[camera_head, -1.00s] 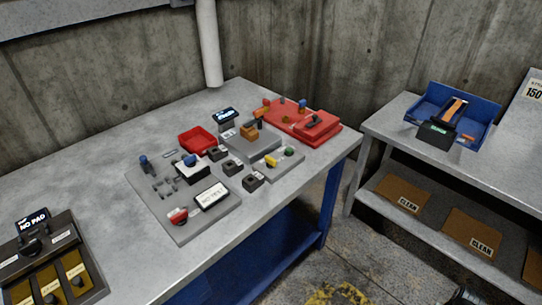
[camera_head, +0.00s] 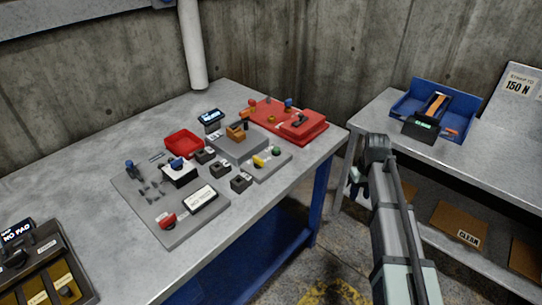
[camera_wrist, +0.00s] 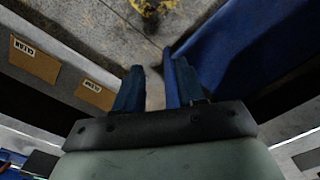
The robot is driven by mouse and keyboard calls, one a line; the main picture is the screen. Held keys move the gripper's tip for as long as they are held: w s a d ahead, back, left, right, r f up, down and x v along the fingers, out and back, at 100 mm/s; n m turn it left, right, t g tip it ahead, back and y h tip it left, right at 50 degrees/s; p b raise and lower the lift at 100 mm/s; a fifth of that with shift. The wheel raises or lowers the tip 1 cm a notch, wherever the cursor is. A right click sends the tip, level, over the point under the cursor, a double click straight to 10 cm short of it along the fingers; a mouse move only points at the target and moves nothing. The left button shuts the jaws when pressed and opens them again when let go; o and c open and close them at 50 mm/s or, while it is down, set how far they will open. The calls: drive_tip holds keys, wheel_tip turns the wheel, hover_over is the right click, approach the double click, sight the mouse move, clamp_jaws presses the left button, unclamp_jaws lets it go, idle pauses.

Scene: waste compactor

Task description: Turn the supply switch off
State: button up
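A grey control panel (camera_head: 150,215) lies on the metal workbench, left of centre in the head view. It carries a red knob (camera_head: 168,221) at its front corner, a blue-topped lever (camera_head: 130,167) at its back left and a white box with a blue knob (camera_head: 180,173). I cannot read which control is the supply switch. My gripper (camera_wrist: 158,78) points down, with two blue fingers apart and nothing between them. In the head view it hangs beyond the bench's right end, well right of the panel and apart from it.
A red tray (camera_head: 184,143), small dark blocks and a red case (camera_head: 300,125) share the workbench (camera_head: 75,190). A second bench (camera_head: 372,123) at right holds a blue bin (camera_head: 457,122). A gauge stand marked NO PAD (camera_head: 40,265) is at front left.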

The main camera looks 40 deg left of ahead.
drive_tip(key=s+a+r+n, duration=0.25)
drive_tip(key=a+r, duration=0.25)
drive_tip(key=a, duration=0.3)
drive_tip(key=s+a+r+n, duration=0.1)
drive_tip(key=s+a+r, duration=0.2)
drive_tip(key=a+r, duration=0.45)
drive_tip(key=n, duration=0.4)
approach(258, 158)
wheel_tip(258, 158, down, 9)
drive_tip(key=shift+f, duration=0.1)
clamp_jaws()
